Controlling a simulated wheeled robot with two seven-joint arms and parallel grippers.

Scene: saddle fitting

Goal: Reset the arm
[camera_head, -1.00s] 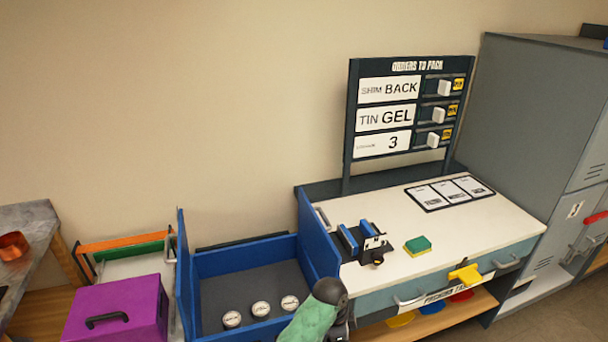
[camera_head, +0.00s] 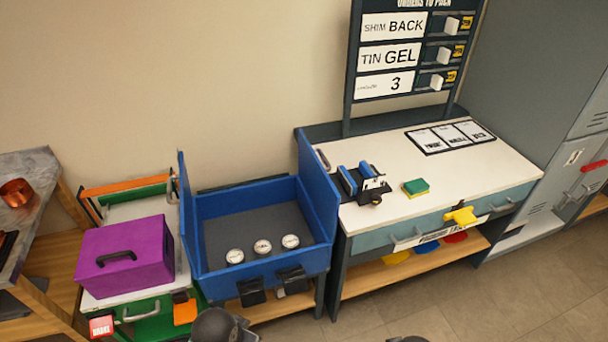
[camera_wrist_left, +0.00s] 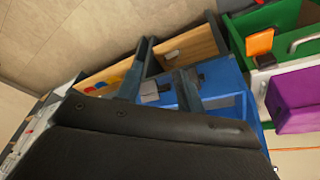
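A black housing (camera_wrist_left: 150,150) of my left arm fills the lower part of the left wrist view. In the head view, a dark rounded part of my arm (camera_head: 218,326) shows at the bottom edge, in front of the blue bin (camera_head: 322,215). A small dark sliver also shows at the bottom, further right. My right gripper is not seen. No held object is visible.
The bin holds three white round items (camera_head: 262,246). A purple box (camera_head: 125,255) stands to its left. The workbench (camera_head: 460,185) to its right carries a blue-and-black fixture (camera_head: 362,182) and a green-yellow sponge (camera_head: 415,187). Grey lockers (camera_head: 550,95) stand right. Floor is clear in front.

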